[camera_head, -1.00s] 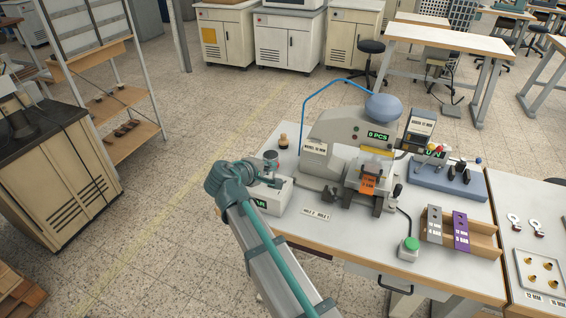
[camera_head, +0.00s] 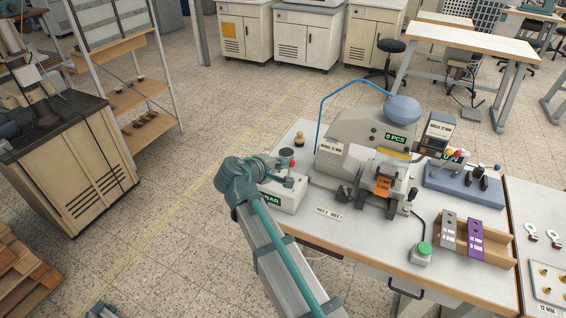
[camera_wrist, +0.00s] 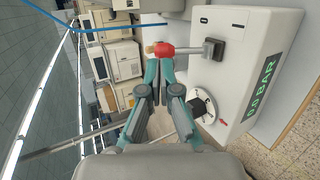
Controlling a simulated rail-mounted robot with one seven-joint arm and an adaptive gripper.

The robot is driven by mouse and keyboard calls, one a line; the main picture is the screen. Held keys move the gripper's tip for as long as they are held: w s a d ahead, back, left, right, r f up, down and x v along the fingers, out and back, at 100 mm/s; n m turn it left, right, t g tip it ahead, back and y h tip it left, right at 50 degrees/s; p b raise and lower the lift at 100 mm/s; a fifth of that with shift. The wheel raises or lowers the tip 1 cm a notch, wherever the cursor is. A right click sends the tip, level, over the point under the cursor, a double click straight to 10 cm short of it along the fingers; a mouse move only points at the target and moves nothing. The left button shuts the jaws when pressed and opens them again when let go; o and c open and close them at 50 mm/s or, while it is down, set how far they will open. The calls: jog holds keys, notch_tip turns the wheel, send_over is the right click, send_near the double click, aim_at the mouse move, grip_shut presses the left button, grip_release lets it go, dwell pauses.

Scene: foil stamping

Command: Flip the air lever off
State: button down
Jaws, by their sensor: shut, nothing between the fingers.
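The air unit is a white box (camera_wrist: 262,42) with a green-lit display (camera_wrist: 262,88) reading 0.0 BAR. In the head view the same box (camera_head: 290,199) stands at the left end of the bench, partly hidden by my arm. A grey lever (camera_wrist: 207,48) with a red knob (camera_wrist: 163,48) sticks out from the box's face. A round dial with a black knob (camera_wrist: 200,106) is also on that face. My gripper (camera_wrist: 159,63) is shut and empty, its teal fingertips right at the red knob. I cannot tell if they touch it.
The stamping machine (camera_head: 362,141) stands right of the box, its counter reading 0 PCS. A blue air hose (camera_head: 320,110) arches behind it. Farther right are a green button (camera_head: 425,248) and a wooden holder (camera_head: 490,247) with grey and purple plates.

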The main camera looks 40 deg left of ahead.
jog(key=b+v, duration=0.2)
jog(key=v, duration=0.9)
jog(key=shift+r, duration=0.55)
